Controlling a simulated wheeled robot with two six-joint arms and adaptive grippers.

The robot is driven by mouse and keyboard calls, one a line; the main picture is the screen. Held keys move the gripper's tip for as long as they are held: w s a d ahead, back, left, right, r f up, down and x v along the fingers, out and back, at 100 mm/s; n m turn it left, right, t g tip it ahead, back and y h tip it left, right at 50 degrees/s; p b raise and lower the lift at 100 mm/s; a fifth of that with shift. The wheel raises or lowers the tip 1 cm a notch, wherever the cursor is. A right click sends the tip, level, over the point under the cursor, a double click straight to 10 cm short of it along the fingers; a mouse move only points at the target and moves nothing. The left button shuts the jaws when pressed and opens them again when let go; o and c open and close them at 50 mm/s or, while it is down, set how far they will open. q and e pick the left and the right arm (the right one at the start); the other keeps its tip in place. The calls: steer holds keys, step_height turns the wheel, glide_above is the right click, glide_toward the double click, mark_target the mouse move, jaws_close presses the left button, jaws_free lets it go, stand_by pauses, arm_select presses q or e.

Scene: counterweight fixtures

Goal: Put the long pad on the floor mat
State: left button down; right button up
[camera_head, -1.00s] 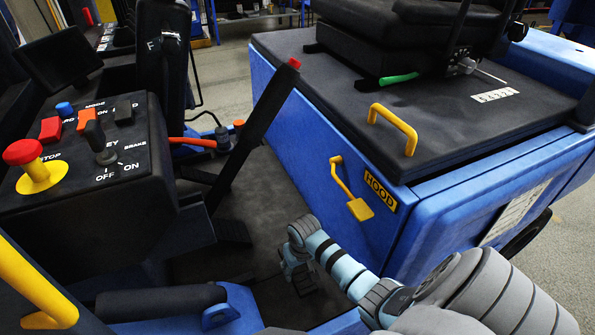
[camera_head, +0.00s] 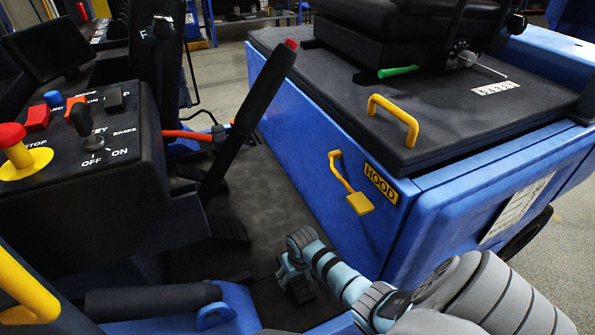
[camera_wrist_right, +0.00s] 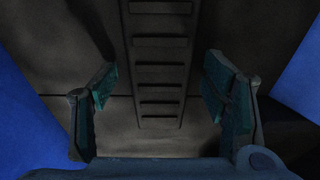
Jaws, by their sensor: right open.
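A long dark ribbed strip (camera_wrist_right: 158,60), which looks like the long pad, runs down the right wrist view on a grey-brown surface. Its lower end lies between my open fingers, with a gap on each side. The dark floor mat (camera_head: 265,190) covers the footwell in the head view. My right gripper (camera_head: 295,285) is low over its near end, pointing down. It is open and empty, with teal finger pads in the right wrist view (camera_wrist_right: 160,95). I cannot tell whether the strip is loose or what it rests on. My left gripper is not in view.
The blue body with its yellow hood latch (camera_head: 350,185) borders the footwell on the right. A black lever (camera_head: 245,115) with a red tip leans over it. A black control box (camera_head: 75,170) and a pedal (camera_head: 228,228) stand left. The mat's middle is clear.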

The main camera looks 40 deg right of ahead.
mark_target(299, 283)
step_height(299, 283, up, 12)
steer(key=s+p, duration=0.1)
steer(key=p, duration=0.5)
steer(key=shift+s+a, duration=0.25)
steer(key=shift+s, duration=0.15)
